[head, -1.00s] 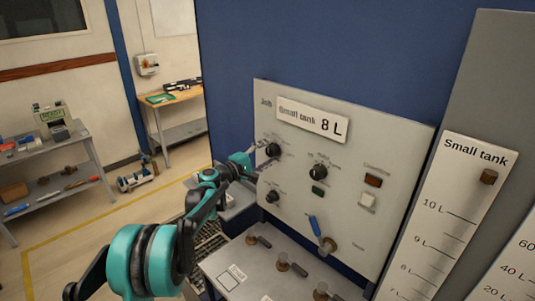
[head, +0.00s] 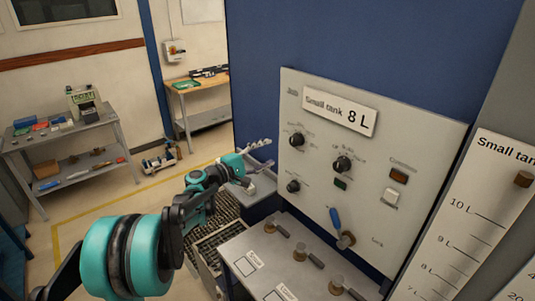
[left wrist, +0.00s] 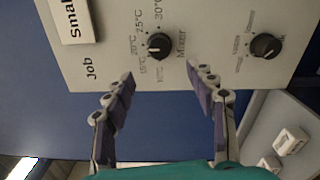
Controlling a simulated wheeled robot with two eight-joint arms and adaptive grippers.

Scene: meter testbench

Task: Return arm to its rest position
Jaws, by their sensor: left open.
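My left arm comes in from the lower left in the head view, with its teal and black links. My left gripper (head: 259,161) is at the left edge of the grey control panel (head: 400,225), apart from the knobs. In the left wrist view the left gripper (left wrist: 165,85) has its two fingers spread wide, with nothing between them. The mixer knob (left wrist: 159,45) lies beyond the fingertips, and a second knob (left wrist: 266,46) is to its right. My right gripper is in neither view.
A bench top (head: 250,240) with several brass fittings stands under the panel. The small tank gauge (head: 465,220) is at the right. A shelf (head: 75,135) and a workbench (head: 200,83) stand at the back left.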

